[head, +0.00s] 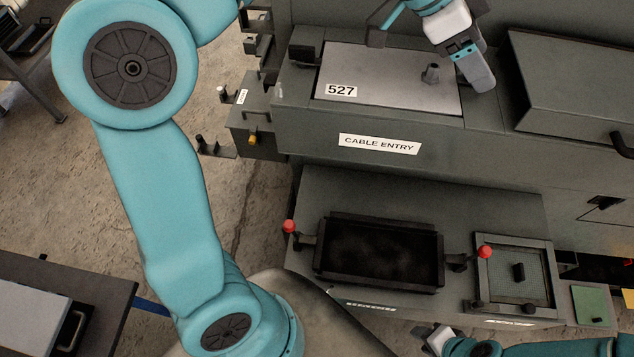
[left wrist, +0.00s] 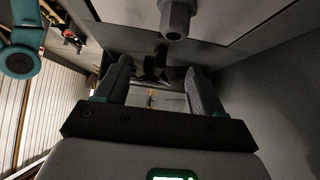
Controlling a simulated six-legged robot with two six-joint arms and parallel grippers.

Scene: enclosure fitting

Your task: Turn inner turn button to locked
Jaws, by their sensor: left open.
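A pale cover panel marked 527 (head: 385,95) lies on the dark enclosure above the CABLE ENTRY label, with a grey knob (head: 432,73) on it. A dark block (head: 305,53) sits at the panel's left edge. My left gripper (head: 475,75) is over the panel's right edge and hides what is beneath it. In the left wrist view its fingers (left wrist: 158,88) are apart, with a dark winged part (left wrist: 155,65) ahead between them, perhaps the inner turn button; its angle is unclear. A grey post (left wrist: 175,18) shows above. My right gripper (head: 436,338) is partly in view at the bottom edge.
A lower shelf holds a black open tray (head: 380,278) between two red-knobbed levers (head: 289,227) (head: 484,252), and a framed mesh panel (head: 515,255). A sloped dark housing (head: 570,80) stands right of the left gripper. Small racks (head: 245,110) are left of the enclosure.

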